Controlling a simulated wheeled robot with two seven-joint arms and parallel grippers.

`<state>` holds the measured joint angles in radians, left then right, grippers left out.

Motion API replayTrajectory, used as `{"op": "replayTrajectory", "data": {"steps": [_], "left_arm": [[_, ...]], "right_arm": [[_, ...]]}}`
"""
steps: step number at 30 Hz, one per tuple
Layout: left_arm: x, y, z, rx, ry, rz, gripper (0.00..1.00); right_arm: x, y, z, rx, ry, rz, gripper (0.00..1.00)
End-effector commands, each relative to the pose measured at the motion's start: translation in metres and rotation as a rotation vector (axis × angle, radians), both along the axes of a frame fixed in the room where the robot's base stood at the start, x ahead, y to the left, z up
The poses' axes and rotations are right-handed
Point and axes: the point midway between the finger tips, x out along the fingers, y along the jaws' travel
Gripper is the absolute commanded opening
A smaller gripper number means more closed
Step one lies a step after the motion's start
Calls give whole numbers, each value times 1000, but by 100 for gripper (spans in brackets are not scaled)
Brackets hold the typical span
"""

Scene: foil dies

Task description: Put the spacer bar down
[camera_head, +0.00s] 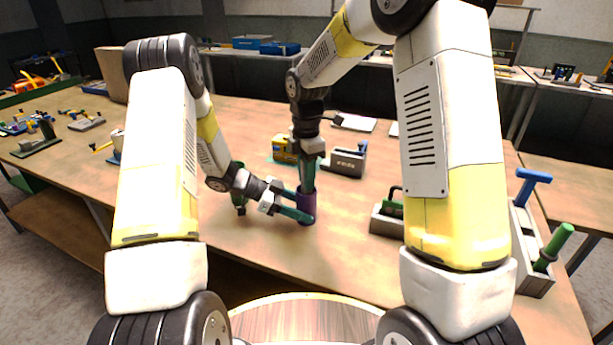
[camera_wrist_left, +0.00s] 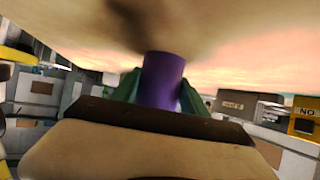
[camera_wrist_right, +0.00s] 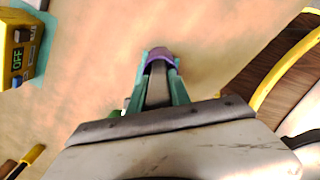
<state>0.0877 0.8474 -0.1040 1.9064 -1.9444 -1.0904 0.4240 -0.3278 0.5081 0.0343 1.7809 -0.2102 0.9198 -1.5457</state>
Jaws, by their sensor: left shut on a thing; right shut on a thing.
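The spacer bar (camera_head: 306,207) appears to be the upright purple cylinder at the table's near middle; it also shows in the left wrist view (camera_wrist_left: 163,80). Its lower end is at or very close to the tabletop. My left gripper (camera_head: 300,214) is shut on it from the left side. My right gripper (camera_head: 308,178) points down from above with its teal fingers at the bar's upper end. In the right wrist view a grey strip (camera_wrist_right: 158,85) lies between those fingers, with purple at their tips (camera_wrist_right: 159,54); where the grey part ends is unclear.
Behind stand a yellow box (camera_head: 283,149) and a grey labelled block (camera_head: 346,161). A grey holder (camera_head: 386,222) with a green handle is to the right, and a tray (camera_head: 535,280) with blue and green handles farther right. The table between bar and holder is clear.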

Motion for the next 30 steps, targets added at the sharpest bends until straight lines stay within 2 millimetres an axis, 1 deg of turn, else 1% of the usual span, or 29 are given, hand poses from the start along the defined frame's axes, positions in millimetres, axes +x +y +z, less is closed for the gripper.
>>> {"op": "replayTrajectory", "data": {"steps": [1, 3, 4, 13, 16, 20, 27, 30], "left_arm": [[0, 0, 0, 0, 0, 0, 29], [0, 0, 0, 0, 0, 0, 29], [0, 0, 0, 0, 0, 0, 29], [0, 0, 0, -1, 0, 0, 29], [0, 0, 0, -1, 0, 0, 29], [0, 0, 0, -1, 0, 0, 29], [0, 0, 0, -1, 0, 0, 29], [0, 0, 0, -1, 0, 0, 29]], "right_arm": [[0, 0, 0, 0, 0, 0, 29], [0, 0, 0, 0, 0, 0, 43], [0, 0, 0, 0, 0, 0, 45], [0, 0, 1, 0, 0, 0, 45], [1, 0, 7, 1, -2, 0, 45], [1, 0, 28, 2, -4, -1, 45], [1, 0, 80, 2, -4, -1, 45], [1, 0, 98, 2, -4, -1, 45]]}}
